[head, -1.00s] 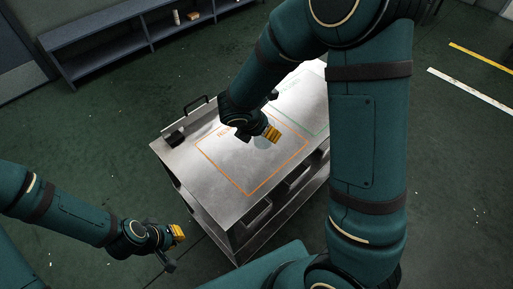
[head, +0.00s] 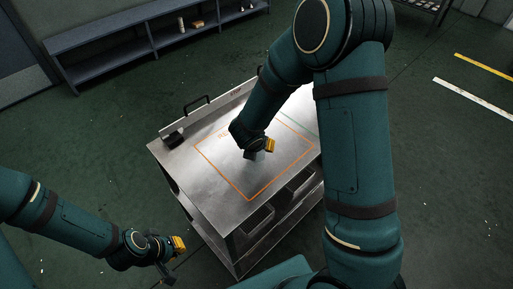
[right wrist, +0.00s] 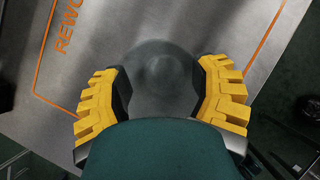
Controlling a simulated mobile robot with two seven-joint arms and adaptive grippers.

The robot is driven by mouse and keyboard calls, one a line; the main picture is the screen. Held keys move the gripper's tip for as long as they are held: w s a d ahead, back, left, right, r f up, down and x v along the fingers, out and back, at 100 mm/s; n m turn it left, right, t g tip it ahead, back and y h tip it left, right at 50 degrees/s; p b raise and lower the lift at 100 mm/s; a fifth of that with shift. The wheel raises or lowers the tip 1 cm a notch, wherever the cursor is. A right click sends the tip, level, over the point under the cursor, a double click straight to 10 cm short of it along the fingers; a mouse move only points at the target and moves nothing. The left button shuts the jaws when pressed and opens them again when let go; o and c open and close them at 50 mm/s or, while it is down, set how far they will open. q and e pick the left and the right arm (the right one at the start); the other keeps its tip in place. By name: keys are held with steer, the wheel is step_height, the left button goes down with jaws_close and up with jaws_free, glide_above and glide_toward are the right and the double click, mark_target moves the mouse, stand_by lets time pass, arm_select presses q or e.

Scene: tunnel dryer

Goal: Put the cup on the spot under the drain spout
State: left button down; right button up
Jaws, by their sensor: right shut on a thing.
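My right gripper (head: 262,150) is over the steel table top (head: 205,178), inside the orange outline. In the right wrist view its yellow-padded fingers (right wrist: 162,95) stand on either side of a clear, greyish round thing (right wrist: 160,68), which looks like the cup. They are shut on it. Its outline is faint, and I cannot tell whether its base touches the table. My left gripper (head: 172,258) is open and empty, low at the left, off the table's front side. I cannot make out a drain spout or the spot under it in these views.
The orange outline (right wrist: 38,65) bears lettering starting "REWO". A black handle (head: 197,101) stands at the table's back-left edge. A long shelf unit (head: 115,55) stands at the back; open floor lies between.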

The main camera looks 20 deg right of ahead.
steer(key=shift+f, duration=0.4)
steer(key=shift+r, duration=0.1)
steer(key=o, duration=1.2)
